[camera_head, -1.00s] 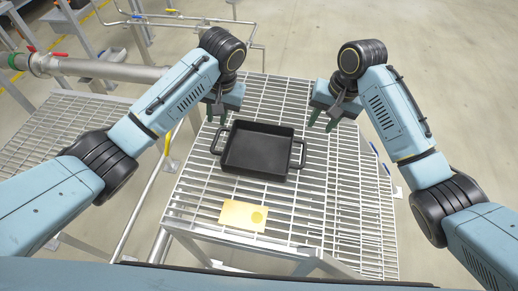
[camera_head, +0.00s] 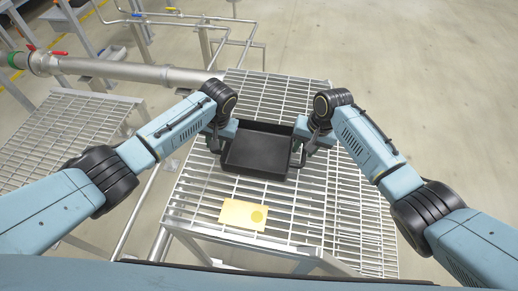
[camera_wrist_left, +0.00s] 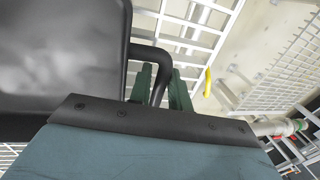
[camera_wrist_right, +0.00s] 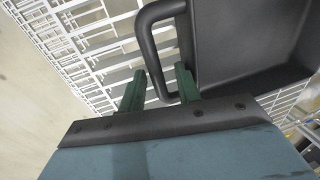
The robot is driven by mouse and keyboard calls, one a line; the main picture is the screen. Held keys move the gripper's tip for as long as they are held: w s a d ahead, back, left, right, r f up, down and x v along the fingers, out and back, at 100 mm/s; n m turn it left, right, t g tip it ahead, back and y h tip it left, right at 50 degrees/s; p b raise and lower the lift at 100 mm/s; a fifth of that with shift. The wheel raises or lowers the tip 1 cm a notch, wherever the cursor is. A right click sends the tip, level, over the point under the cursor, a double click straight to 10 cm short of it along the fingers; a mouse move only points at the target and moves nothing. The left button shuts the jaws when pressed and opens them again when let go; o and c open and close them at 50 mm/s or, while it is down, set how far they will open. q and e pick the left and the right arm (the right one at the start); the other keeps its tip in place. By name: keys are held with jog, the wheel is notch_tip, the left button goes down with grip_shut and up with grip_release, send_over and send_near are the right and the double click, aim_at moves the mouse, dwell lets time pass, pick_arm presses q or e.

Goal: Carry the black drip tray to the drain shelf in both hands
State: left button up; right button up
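The black drip tray (camera_head: 258,153) lies flat on a white grating stand, with a loop handle at each side. My left gripper (camera_head: 220,148) is at its left handle; in the left wrist view its green fingers (camera_wrist_left: 161,78) stand close on both sides of the black handle bar (camera_wrist_left: 164,58) and appear shut on it. My right gripper (camera_head: 304,146) is at the right handle; in the right wrist view its green fingers (camera_wrist_right: 160,80) are apart, with the handle (camera_wrist_right: 147,38) between them and gaps showing. The drain shelf cannot be told for certain; a second grating stands at left.
The white grating stand (camera_head: 200,190) has bare room in front of and behind the tray. A yellow card (camera_head: 243,214) lies on its near part. The other grating (camera_head: 70,128) is at left, beyond a gap. A thick pipe (camera_head: 120,72) with valves runs behind it.

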pick_arm(q)
jog(key=c, duration=0.4)
pick_arm(e)
jog(key=c, duration=0.3)
pick_arm(q)
grip_shut()
pick_arm(e)
grip_shut()
jog(key=shift+w+r, duration=0.1)
dwell(0.4)
